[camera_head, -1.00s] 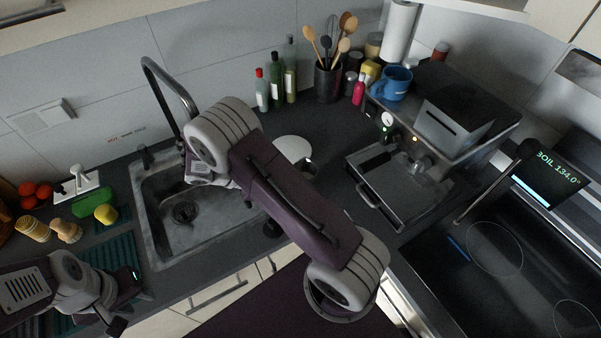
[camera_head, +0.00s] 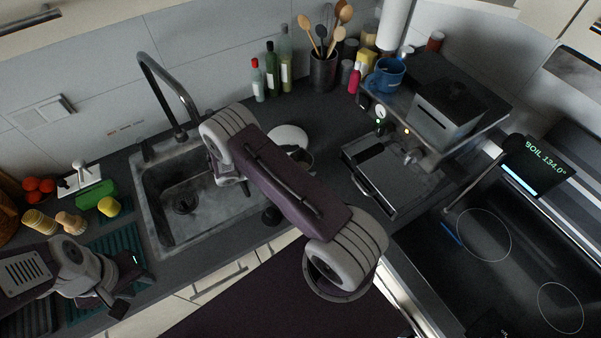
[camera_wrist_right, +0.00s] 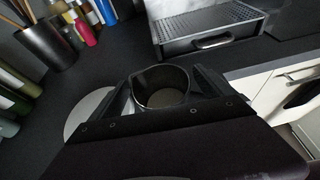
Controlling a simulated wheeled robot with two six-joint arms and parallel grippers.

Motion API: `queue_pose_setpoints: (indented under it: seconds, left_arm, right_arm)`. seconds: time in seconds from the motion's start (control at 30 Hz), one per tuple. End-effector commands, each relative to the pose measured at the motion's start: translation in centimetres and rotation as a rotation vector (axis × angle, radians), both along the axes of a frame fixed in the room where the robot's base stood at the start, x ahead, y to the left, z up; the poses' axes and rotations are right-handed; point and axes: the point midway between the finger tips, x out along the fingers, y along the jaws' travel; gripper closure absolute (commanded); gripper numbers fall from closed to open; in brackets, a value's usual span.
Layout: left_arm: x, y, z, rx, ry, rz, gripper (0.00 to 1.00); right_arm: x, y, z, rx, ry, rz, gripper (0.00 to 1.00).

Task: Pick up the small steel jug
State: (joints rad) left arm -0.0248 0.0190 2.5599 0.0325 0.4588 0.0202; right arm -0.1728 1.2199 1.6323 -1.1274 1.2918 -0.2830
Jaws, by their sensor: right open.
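The small steel jug (camera_wrist_right: 162,88) stands on the dark worktop in the right wrist view, its round mouth facing up. My right gripper (camera_wrist_right: 167,78) is open, with one finger on each side of the jug; I cannot tell whether either finger touches it. In the head view only part of the jug (camera_head: 304,158) shows beside my right arm, which hides my right gripper. My left gripper (camera_head: 128,284) is low on the left over the teal drying mat; its jaw opening is unclear.
A white plate (camera_head: 288,136) lies beside the jug. The sink (camera_head: 190,205) is to the left, the coffee machine (camera_head: 400,175) to the right. Bottles (camera_head: 272,70) and a utensil pot (camera_head: 323,72) stand behind. The hob (camera_head: 510,250) is at the far right.

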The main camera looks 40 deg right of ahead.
Motion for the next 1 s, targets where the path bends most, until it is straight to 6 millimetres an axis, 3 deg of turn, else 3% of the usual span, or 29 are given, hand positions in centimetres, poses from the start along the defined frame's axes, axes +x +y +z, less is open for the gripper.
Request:
queue_pose_setpoints:
  seconds: [0.27, 0.6, 1.0]
  left_arm:
    - [-0.01, 0.0, 0.19, 0.0, 0.0, 0.0, 0.64]
    - [-0.01, 0.0, 0.18, 0.0, 0.0, 0.0, 0.64]
    - [0.0, 0.01, -0.18, 0.0, 0.0, 0.0, 0.64]
  right_arm:
    - [-0.11, -0.56, -0.34, 0.001, -0.001, 0.001, 0.08]
    - [-0.12, -0.54, -0.33, 0.002, 0.0, 0.0, 1.0]
    - [-0.05, -0.53, 0.59, 0.001, -0.002, 0.0, 1.0]
